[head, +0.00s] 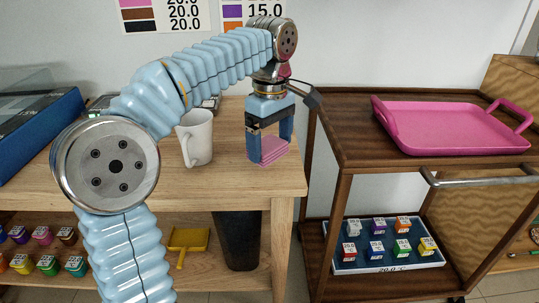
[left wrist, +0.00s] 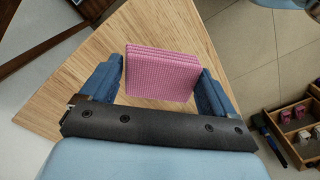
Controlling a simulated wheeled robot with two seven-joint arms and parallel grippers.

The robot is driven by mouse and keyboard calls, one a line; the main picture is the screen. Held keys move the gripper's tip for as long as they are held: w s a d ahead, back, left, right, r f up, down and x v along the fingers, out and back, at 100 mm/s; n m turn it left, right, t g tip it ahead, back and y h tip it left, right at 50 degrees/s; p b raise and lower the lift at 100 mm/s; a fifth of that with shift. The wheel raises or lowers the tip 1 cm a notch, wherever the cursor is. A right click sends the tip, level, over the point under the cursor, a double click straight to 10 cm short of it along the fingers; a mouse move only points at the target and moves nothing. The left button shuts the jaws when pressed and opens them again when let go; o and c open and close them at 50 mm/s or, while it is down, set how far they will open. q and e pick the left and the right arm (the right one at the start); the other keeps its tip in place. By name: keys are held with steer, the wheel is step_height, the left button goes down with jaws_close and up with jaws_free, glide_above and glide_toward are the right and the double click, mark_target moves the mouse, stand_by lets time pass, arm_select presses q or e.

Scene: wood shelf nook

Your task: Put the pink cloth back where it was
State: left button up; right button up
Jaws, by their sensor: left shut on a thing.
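The pink cloth (head: 272,152) is a folded, ribbed pad at the right end of the wooden table (head: 232,178). My left gripper (head: 268,157) points down and is shut on it, one finger on each side. In the left wrist view the cloth (left wrist: 162,73) spans the space between the two blue fingers, over the wood top (left wrist: 145,30). I cannot tell whether its lower edge touches the table. My right gripper is not in view.
A white mug (head: 197,138) stands left of the gripper on the table. A dark wood cart (head: 345,150) with a pink tray (head: 450,125) on top stands to the right, across a narrow gap. Bare tabletop lies between mug and cloth.

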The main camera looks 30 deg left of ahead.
mark_target(270, 144)
arm_select(q)
steer(key=shift+a+f, duration=0.2)
steer(key=shift+f, duration=1.45)
steer(key=shift+f+b, duration=0.2)
steer(key=shift+b, duration=0.1)
steer(key=o, duration=0.8)
steer(key=shift+r, duration=0.15)
step_height(270, 144, up, 11)
steer(key=p, duration=0.2)
steer(key=shift+p, duration=0.4)
steer(key=shift+r, duration=0.55)
